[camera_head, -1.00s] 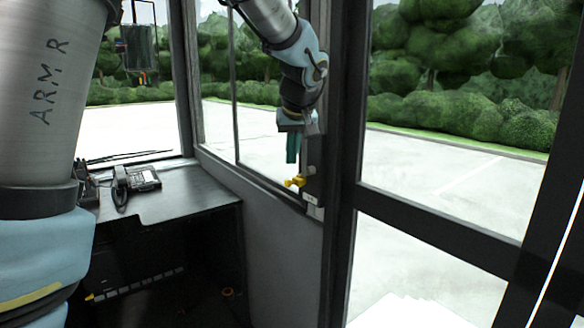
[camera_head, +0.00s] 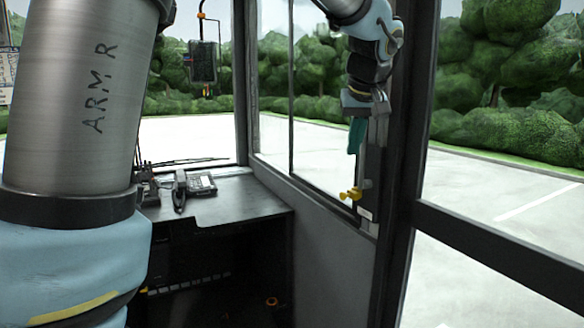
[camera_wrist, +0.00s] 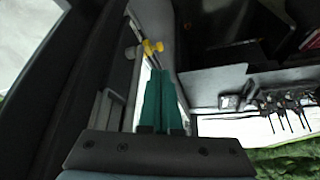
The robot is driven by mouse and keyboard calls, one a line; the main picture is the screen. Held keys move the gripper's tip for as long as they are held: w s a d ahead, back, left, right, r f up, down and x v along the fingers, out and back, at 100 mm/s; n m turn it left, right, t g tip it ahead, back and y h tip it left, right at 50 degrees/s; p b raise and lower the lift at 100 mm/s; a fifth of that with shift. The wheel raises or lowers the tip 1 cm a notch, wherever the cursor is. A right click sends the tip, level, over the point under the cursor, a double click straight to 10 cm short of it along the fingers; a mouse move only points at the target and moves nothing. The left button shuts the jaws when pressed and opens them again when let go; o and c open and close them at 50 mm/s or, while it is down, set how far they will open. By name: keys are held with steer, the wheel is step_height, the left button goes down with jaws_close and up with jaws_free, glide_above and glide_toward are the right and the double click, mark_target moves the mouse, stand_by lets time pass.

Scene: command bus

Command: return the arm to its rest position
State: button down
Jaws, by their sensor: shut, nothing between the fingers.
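My arm hangs down from the top of the head view, beside the dark window post. My gripper (camera_head: 355,135) points downward with its green fingers together and nothing between them. It also shows in the wrist view (camera_wrist: 161,102), where the two green fingers lie side by side. Below the fingertips, a yellow knob (camera_head: 351,194) sits on the post's latch. It appears just past the fingertips in the wrist view (camera_wrist: 152,47). I see a gap between fingers and knob in the head view.
A dark desk (camera_head: 235,205) with a telephone (camera_head: 190,188) stands left of the gripper. The dark window post (camera_head: 408,130) is close on the right, with a door bar (camera_head: 490,255) beyond it. A box (camera_head: 201,62) hangs by the far window.

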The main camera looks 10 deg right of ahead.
steer(key=w+a+f+g+y, duration=0.1)
steer(key=a+f, duration=0.6)
steer(key=a, duration=0.4)
steer(key=w+a+f+g, duration=0.1)
steer(key=a+f+g, duration=0.1)
steer(key=a+f, duration=0.7)
steer(key=s+a+f, duration=0.3)
steer(key=s+a, duration=0.1)
steer(key=a, duration=0.4)
steer(key=s+a+f+n+g, duration=0.1)
steer(key=s+a+f, duration=0.3)
steer(key=a, duration=0.4)
steer(key=shift+s+f, duration=0.15)
steer(key=shift+s, duration=0.15)
